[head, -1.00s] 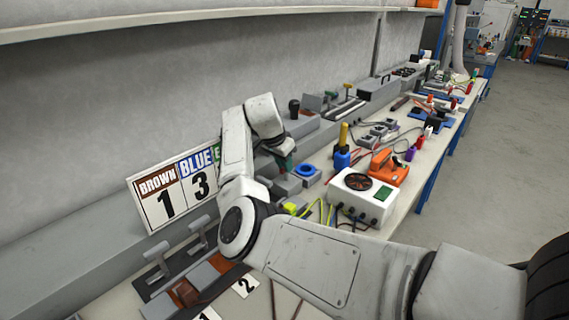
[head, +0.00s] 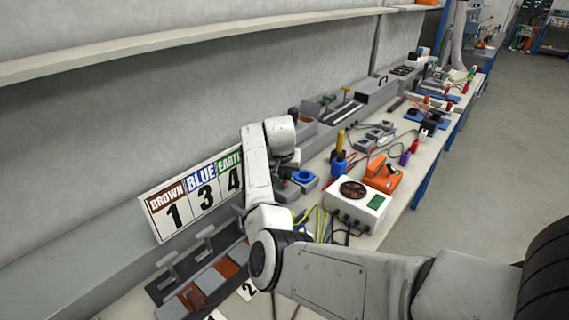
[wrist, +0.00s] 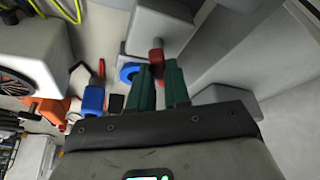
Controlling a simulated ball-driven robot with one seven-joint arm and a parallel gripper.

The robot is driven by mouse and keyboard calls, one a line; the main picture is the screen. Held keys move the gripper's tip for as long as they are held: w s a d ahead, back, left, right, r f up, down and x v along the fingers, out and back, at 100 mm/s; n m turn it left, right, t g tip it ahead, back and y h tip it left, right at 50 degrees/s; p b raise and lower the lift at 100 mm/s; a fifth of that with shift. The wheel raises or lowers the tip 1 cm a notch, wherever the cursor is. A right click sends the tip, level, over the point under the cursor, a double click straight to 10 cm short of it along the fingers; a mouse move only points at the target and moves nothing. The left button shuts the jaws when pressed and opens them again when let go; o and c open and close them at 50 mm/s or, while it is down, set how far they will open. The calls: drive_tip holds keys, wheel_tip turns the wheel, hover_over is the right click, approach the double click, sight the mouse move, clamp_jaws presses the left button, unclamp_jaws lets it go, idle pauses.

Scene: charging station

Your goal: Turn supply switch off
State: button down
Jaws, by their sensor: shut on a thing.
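My gripper (wrist: 158,70) has two dark green fingers, closed around a small red knob (wrist: 157,56) in the wrist view. The knob stands out from a grey box (wrist: 140,38), and I take it to be the supply switch. The knob's lower part is hidden between the fingertips. In the head view my white arm reaches to the back of the bench, and its wrist hides most of the gripper and the knob.
A blue ring (head: 303,176) on a grey block lies just right of my wrist. A white power unit (head: 357,203) with cables stands nearer the front. The number sign (head: 192,200) leans against the wall at left. A shelf (head: 200,45) runs above.

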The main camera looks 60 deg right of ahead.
drive_tip(key=n+p, duration=0.1)
drive_tip(key=n, duration=0.1)
drive_tip(key=n+t+p, duration=0.1)
drive_tip(key=p, duration=0.1)
drive_tip(key=n+t+y+p, duration=0.1)
drive_tip(key=n+p, duration=0.1)
drive_tip(key=shift+s+d+r+n, duration=0.2)
drive_tip(key=shift+d+r+n, duration=0.05)
drive_tip(key=shift+r+n, duration=0.05)
drive_tip(key=n+y+p, duration=0.1)
drive_tip(key=n, duration=0.2)
drive_tip(key=shift+d+f+t, duration=0.1)
drive_tip(key=shift+t, duration=0.2)
drive_tip(key=shift+n+y+p, duration=0.35)
drive_tip(key=shift+n+y, duration=0.15)
drive_tip(key=shift+n, duration=1.2)
drive_tip(key=c, duration=1.1)
unclamp_jaws()
drive_tip(key=shift+f, duration=0.15)
drive_tip(key=shift+s, duration=0.1)
drive_tip(key=v, duration=1)
drive_tip(key=shift+s+d+r+b, duration=0.1)
drive_tip(key=shift+s+r+b, duration=0.2)
drive_tip(key=shift+r+b, duration=0.1)
